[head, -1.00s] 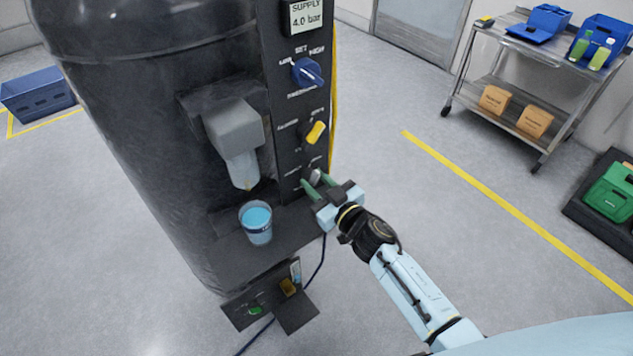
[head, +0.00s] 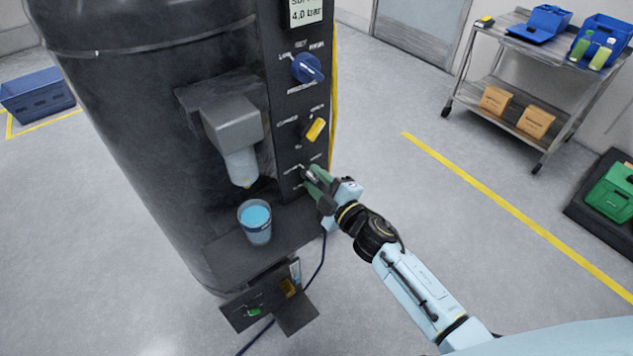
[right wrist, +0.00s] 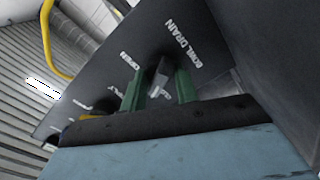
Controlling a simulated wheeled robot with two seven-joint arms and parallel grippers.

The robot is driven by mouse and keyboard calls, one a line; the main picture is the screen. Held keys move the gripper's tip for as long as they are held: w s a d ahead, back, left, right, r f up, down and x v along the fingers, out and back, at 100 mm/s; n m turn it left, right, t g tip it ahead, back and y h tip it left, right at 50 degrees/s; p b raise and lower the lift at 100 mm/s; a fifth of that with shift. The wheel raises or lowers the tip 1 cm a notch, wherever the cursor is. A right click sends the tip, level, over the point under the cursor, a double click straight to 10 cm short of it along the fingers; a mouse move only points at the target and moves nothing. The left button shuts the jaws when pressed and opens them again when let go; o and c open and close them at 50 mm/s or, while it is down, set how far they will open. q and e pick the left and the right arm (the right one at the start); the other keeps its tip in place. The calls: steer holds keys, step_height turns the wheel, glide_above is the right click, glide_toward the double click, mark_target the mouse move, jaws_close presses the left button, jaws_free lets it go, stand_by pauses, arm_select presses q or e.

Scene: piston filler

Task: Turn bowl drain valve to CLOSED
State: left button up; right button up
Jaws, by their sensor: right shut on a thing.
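The bowl drain valve has a small grey lever (right wrist: 160,74) on the dark panel, low on the machine's right side. In the right wrist view the label BOWL DRAIN (right wrist: 182,46) is beside it and OPEN (right wrist: 129,59) is to the left. Another label near the lever is mostly hidden. My right gripper (head: 313,180) is at the panel, its green fingers on either side of the lever, and it also shows in the right wrist view (right wrist: 160,88). It is shut on the lever. In the head view the fingers largely cover the lever. My left gripper is not in view.
Above the valve are a yellow knob (head: 315,130) and a blue knob (head: 307,68). A cup of blue liquid (head: 256,222) stands under the nozzle (head: 240,165), left of my gripper. A metal cart (head: 545,90) stands far right; the floor between is clear.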

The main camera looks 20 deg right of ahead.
steer(key=shift+f+n+b, duration=0.1)
steer(key=shift+n+b, duration=0.3)
steer(key=shift+n, duration=1.6)
steer(key=o, duration=1)
steer(key=shift+s, duration=0.1)
steer(key=v, duration=1.3)
steer(key=shift+s+d, duration=0.1)
steer(key=shift+s, duration=0.05)
